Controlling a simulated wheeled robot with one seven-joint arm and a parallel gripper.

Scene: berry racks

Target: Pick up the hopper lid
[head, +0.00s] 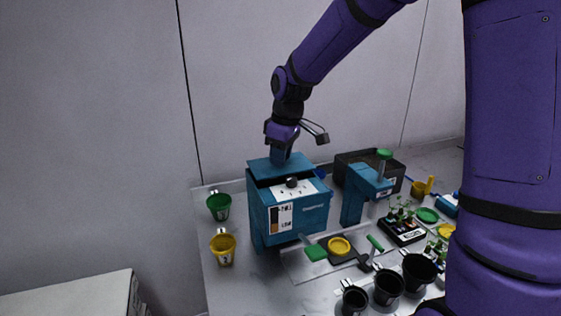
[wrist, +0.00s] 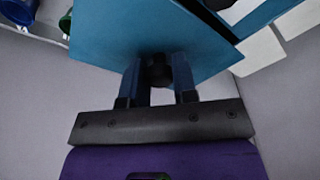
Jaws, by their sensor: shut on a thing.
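The hopper lid (head: 265,168) is a flat teal plate over the teal dispenser box (head: 290,215). In the head view it looks slightly raised and tilted, with a dark gap under its front edge. In the wrist view the lid (wrist: 125,45) fills the upper middle, with a dark round knob (wrist: 158,70). My gripper (head: 281,158) comes down onto the lid from above. In the wrist view my gripper (wrist: 158,75) has its two fingers closed on the knob, one on each side. The knob is hidden by the fingers in the head view.
A green cup (head: 219,207) and a yellow cup (head: 223,249) stand left of the box. A dark bin (head: 350,160) is behind right. Several black cups (head: 388,287) and a seedling tray (head: 402,231) lie to the right. The space above the box is free.

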